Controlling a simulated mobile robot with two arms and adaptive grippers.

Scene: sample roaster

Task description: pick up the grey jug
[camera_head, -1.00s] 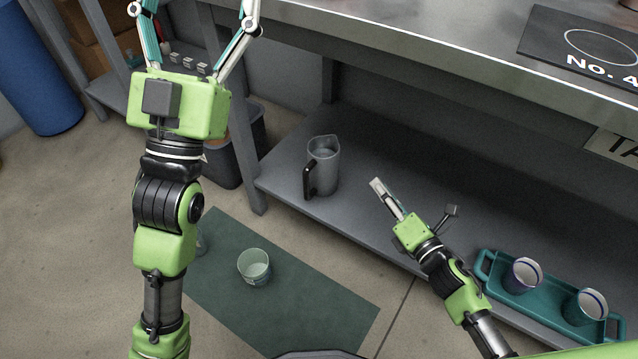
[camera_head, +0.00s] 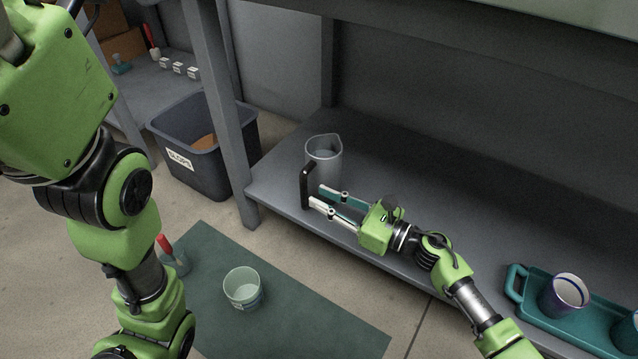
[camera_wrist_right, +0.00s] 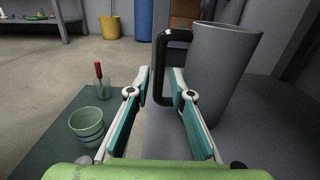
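The grey jug (camera_head: 324,158) stands upright on the lower shelf, with its black handle (camera_head: 306,186) towards the front left. In the right wrist view the jug (camera_wrist_right: 222,75) is on the right and its handle (camera_wrist_right: 163,66) is just beyond the fingertips. My right gripper (camera_head: 314,194) is open, its two fingers apart at the handle. The right wrist view also shows the open fingers (camera_wrist_right: 161,80), with nothing held between them. Whether a finger touches the handle I cannot tell. My left arm is at the left of the head view; its fingers are out of the picture.
A teal tray (camera_head: 517,283) with cups (camera_head: 566,296) is at the shelf's right. A green mat (camera_head: 300,325) on the floor holds a pale cup (camera_head: 243,288) and a red-handled item (camera_head: 165,244). A slops bin (camera_head: 205,165) stands behind the table leg (camera_head: 222,110).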

